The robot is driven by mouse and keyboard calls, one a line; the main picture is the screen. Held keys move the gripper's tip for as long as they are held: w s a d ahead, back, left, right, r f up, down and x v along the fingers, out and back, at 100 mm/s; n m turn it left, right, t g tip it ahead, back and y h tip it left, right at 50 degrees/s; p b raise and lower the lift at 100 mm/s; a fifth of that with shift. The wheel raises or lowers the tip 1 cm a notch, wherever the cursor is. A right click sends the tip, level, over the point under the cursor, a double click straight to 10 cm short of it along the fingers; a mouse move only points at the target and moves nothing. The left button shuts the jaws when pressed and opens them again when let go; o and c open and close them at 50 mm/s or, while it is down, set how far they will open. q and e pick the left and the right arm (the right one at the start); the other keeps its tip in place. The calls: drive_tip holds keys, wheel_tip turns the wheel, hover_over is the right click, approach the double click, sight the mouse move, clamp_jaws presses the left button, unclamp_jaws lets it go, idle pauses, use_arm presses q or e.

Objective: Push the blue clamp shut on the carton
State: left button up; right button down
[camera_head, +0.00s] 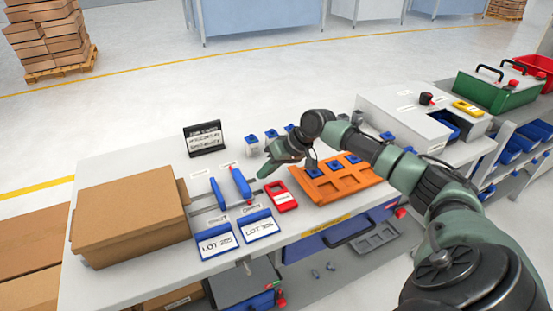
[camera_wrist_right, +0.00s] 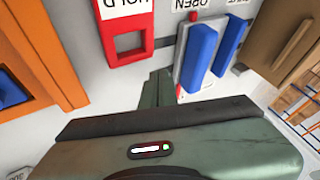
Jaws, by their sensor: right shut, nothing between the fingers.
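The brown carton (camera_head: 130,215) lies on the left of the table; its side also shows in the wrist view (camera_wrist_right: 284,38). To its right stand two upright blue bars, the clamp (camera_head: 241,183), with a second blue bar (camera_head: 218,193) nearer the carton. Both bars stand apart from the carton. In the wrist view the nearer clamp bar (camera_wrist_right: 199,55) is just beyond my right gripper (camera_wrist_right: 160,86). My right gripper (camera_head: 264,174) is shut and empty, to the right of the clamp. I cannot tell whether it touches the bar. My left gripper is not in view.
A red frame (camera_head: 282,197) and an orange tray (camera_head: 338,185) with blue pieces lie to the right. Two blue-edged lot cards (camera_head: 216,241) lie in front of the clamp. A black sign (camera_head: 203,138) stands behind. Small labels lie by the clamp; one reads OPEN.

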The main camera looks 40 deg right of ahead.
drive_tip(key=a, duration=0.3)
drive_tip(key=shift+w+a+r+p, duration=0.1)
drive_tip(key=shift+w+r+p, duration=0.2)
drive_tip(key=shift+p, duration=0.1)
drive_tip(key=shift+w+a+f, duration=0.1)
